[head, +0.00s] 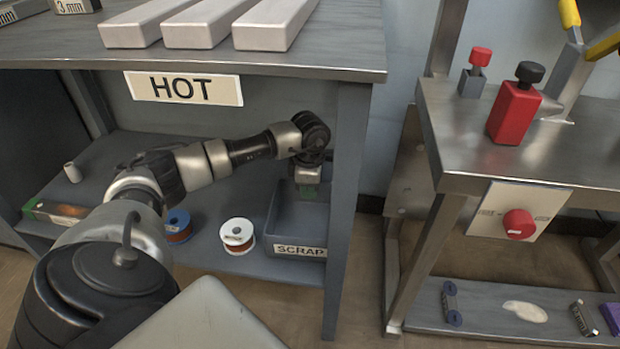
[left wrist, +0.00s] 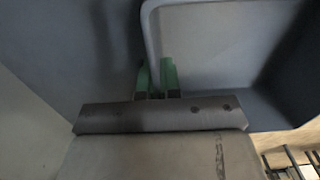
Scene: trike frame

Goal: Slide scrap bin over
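The scrap bin (head: 290,228) is a grey open box with a SCRAP label on its front. It stands at the right end of the lower shelf, beside the table leg. My left gripper (head: 307,190) reaches down to the bin from above, near its back. In the left wrist view, the green fingertips (left wrist: 157,78) sit close together on either side of the bin's thin rim, and the bin's inside (left wrist: 220,45) lies to the right. The gripper looks shut on this wall. The finger contact itself is partly hidden. My right gripper is out of view.
The table leg (head: 346,210) closes the bin's right side. The tabletop (head: 330,55) overhangs my arm.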

